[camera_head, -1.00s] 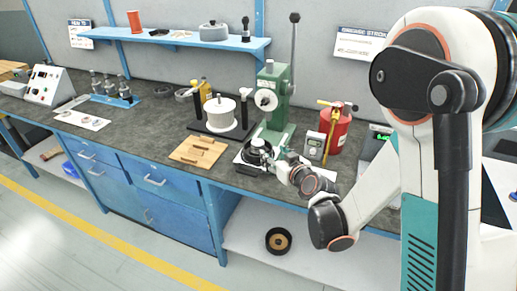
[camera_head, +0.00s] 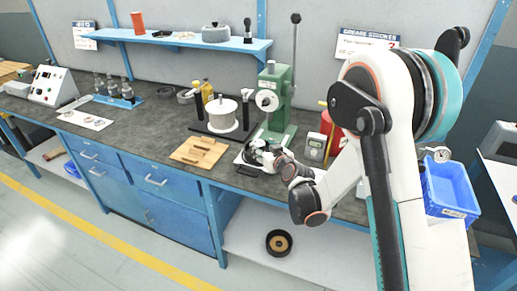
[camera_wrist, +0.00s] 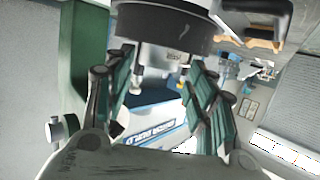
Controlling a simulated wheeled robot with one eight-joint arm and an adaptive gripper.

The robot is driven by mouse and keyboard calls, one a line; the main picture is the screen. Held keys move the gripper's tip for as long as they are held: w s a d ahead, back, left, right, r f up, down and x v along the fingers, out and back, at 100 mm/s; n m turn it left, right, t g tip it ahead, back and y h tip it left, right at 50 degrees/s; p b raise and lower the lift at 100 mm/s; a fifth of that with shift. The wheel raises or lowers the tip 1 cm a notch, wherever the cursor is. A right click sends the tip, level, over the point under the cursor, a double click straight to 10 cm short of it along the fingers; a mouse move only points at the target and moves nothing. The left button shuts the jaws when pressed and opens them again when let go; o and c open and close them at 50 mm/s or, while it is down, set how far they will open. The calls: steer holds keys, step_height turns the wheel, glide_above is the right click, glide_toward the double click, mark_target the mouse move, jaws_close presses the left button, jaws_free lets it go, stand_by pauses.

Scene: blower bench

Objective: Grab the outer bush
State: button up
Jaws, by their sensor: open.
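On the bench in front of the green press, a dark round part (camera_wrist: 165,28) with a silver cylindrical piece (camera_wrist: 165,58) on it fills the upper middle of the wrist view. I cannot tell for sure which piece is the outer bush; the silver one is a likely match. My gripper (camera_wrist: 163,78) is open, with one green-padded finger on each side of the silver piece. Contact is not clear. In the head view my gripper (camera_head: 266,156) is at the white plate and mostly hides the round part.
The green press (camera_head: 275,95) stands close behind my gripper. A wooden tray (camera_head: 199,150) lies to the left and a grey meter box (camera_head: 315,147) to the right. A red can (camera_head: 331,125) is partly behind my arm. A blue bin (camera_head: 447,187) is at the right.

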mark_target(260, 145)
steer(key=shift+b+x, duration=0.6)
steer(key=shift+x, duration=1.35)
steer(key=c, duration=1)
steer(key=shift+d, duration=0.1)
steer(key=shift+r, duration=0.2)
